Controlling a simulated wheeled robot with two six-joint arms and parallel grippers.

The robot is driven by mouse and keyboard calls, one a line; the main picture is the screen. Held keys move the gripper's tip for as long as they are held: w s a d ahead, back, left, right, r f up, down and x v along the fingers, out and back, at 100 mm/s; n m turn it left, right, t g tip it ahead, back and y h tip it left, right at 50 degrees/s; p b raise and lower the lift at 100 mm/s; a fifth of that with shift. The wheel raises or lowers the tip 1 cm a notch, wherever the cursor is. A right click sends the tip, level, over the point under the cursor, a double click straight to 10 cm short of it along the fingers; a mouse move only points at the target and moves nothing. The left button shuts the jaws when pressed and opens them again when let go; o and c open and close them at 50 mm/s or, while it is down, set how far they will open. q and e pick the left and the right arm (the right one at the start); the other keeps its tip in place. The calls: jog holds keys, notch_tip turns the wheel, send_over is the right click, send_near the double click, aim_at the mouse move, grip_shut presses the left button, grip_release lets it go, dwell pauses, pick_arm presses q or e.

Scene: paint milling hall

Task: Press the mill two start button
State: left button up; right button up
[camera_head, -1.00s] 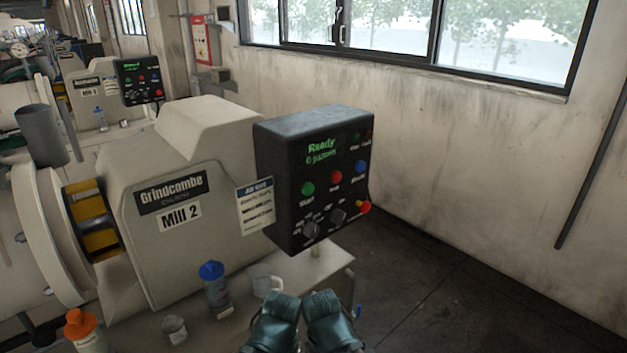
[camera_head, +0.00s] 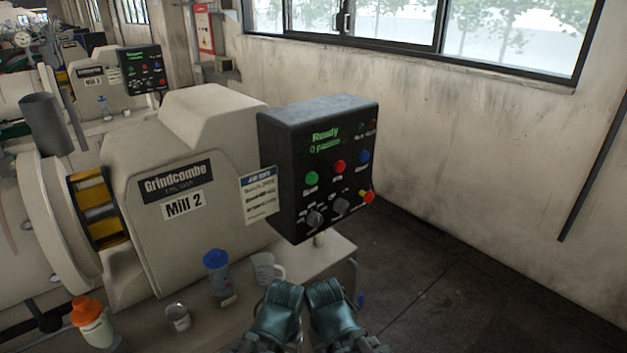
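The black control box (camera_head: 290,150) stands on a post beside the mill labelled "Mill 2" (camera_head: 215,230). Its display reads "Ready" and what looks like "0 passes". The green start button (camera_head: 312,179) is on the left of its button row, with a red button (camera_head: 339,167) and a blue button (camera_head: 363,157) to its right. My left gripper (camera_head: 287,290) and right gripper (camera_head: 324,288) are side by side below the box, apart from it. Their fingertips are too unclear to tell whether they are open or shut.
A red knob on yellow (camera_head: 368,197) and two grey dials sit below the buttons. A blue-capped bottle (camera_head: 216,272), a clear jug (camera_head: 265,269), a small jar (camera_head: 177,316) and an orange-capped bottle (camera_head: 92,322) stand on the bench. The floor at right is clear.

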grip_shut()
dwell(1.1)
